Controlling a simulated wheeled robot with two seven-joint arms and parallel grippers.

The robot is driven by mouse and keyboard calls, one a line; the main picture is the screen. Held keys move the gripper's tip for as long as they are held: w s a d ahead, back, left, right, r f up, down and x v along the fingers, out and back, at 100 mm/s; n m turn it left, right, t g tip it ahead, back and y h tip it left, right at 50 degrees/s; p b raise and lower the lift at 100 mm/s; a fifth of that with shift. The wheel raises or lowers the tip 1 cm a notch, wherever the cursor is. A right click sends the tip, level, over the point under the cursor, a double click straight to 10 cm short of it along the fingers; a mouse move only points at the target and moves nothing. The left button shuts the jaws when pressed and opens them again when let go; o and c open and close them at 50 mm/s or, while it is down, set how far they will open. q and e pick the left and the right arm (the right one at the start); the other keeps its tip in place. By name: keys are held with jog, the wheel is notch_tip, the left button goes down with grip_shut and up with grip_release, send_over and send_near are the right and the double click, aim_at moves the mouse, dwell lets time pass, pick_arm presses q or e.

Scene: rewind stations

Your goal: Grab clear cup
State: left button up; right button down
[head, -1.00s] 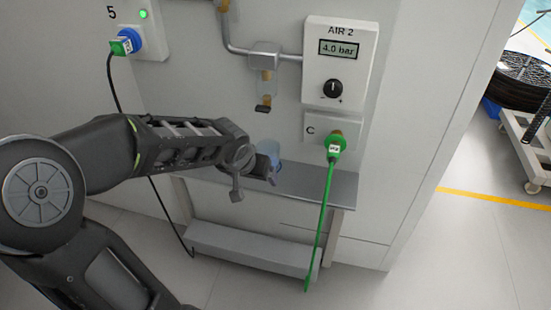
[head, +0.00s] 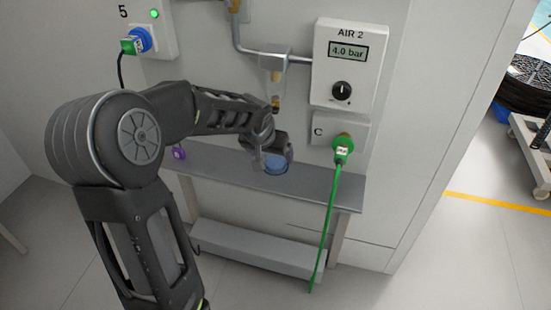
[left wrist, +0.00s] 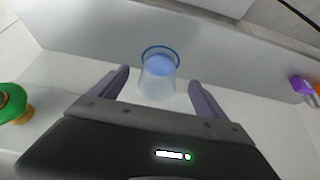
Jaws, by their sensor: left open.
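The clear cup (head: 275,165) has a bluish tint and stands on the narrow grey shelf (head: 335,188) under the pipe outlet. In the left wrist view the cup (left wrist: 158,72) shows a blue ring at one end and lies between and just beyond my fingertips. My left gripper (head: 272,158) is at the cup and partly hides it in the head view. In the left wrist view its two purple-grey fingers (left wrist: 160,90) are spread apart, with a gap to the cup on each side. My right gripper is not in view.
A green connector and hose (head: 341,150) hang from socket C on the right. The AIR 2 panel (head: 348,65) reads 4.0 bar. A pipe valve (head: 275,75) is above the cup. A purple item (head: 179,153) is at the shelf's left end.

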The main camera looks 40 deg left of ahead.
pick_arm(q)
jog(key=shift+w+a, duration=0.2)
jog(key=shift+w, duration=0.4)
jog(key=shift+w+a, duration=0.2)
jog(key=shift+w, duration=0.35)
jog(key=x, duration=0.2)
jog(key=shift+w+a+f, duration=0.1)
jog(key=shift+w+f, duration=0.05)
jog(key=shift+w, duration=0.2)
jog(key=shift+w+a+f, duration=0.1)
jog(key=shift+w+f, duration=0.15)
jog(key=shift+f, duration=0.1)
jog(key=shift+c, duration=0.4)
jog(key=c, duration=1.5)
jog(key=shift+c, duration=0.2)
jog(key=shift+s+r, duration=0.1)
jog(key=shift+r, duration=0.05)
